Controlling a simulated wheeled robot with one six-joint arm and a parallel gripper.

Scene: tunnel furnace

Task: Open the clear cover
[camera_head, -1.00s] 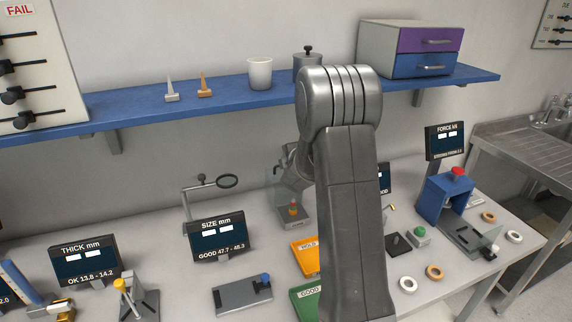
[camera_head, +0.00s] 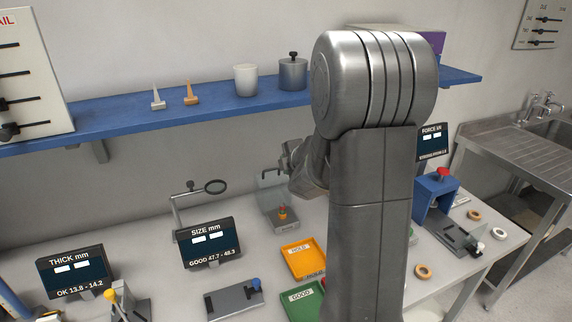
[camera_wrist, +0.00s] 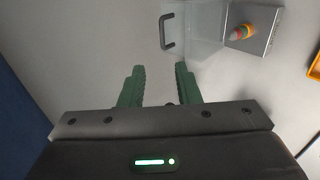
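The base (camera_wrist: 264,38) with the orange and green piece shows at the upper right. My gripper (camera_wrist: 159,75) is open, its two green fingers apart with nothing between them. The handle lies beyond the fingertips, clear of them. In the head view, my arm hides most of the gripper.
A blue shelf (camera_head: 212,103) runs above the bench. An orange HOLD tray (camera_head: 303,259) and a green GOOD tray (camera_head: 302,304) lie in front of the covered base.

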